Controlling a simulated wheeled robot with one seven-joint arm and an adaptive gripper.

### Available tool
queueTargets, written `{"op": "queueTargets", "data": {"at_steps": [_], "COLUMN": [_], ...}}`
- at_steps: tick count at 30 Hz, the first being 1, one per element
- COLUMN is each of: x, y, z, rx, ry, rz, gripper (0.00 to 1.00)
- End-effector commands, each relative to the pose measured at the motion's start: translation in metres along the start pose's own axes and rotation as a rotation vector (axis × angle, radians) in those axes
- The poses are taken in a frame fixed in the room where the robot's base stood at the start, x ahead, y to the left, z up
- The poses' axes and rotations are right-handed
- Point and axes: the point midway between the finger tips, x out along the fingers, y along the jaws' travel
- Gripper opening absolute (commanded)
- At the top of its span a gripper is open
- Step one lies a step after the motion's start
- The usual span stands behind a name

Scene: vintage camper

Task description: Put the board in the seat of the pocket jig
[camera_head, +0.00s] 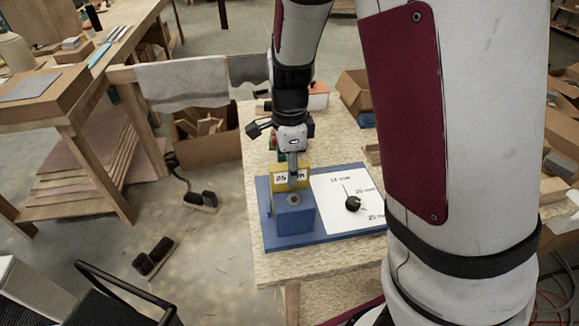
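The pocket jig is on the light worktable. It has a blue base (330,239), a blue block (295,219) with a round grey fitting on top, and a yellow part labelled "25 mm" behind the block. A white panel (335,221) beside the block is marked 18 mm, 20 mm and 25 mm, with a black knob (353,203). My gripper (293,168) points down right at the yellow part and overlaps it in the view. Its fingertips are too small and overlapped to tell if they are open or shut. I cannot make out the board clearly.
The speckled worktable (330,266) is bare in front of the jig. An orange-topped container (318,97) and cardboard boxes (357,92) lie behind. A wooden bench (60,110) stands at left. My large arm link blocks the table's right side.

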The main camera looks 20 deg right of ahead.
Motion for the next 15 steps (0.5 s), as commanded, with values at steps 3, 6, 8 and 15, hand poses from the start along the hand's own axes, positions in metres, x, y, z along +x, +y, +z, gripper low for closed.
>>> {"op": "queueTargets", "data": {"at_steps": [3,6,8,15], "x": [0.000,0.000,-0.001,-0.027], "y": [0.000,0.000,0.000,0.000], "z": [0.000,0.000,0.000,0.001], "rx": [0.000,0.000,0.000,-0.002], "ry": [0.000,0.000,0.000,-0.002], "rz": [0.000,0.000,-0.001,-0.005], "gripper": [0.40,0.40,0.40,0.40]}}
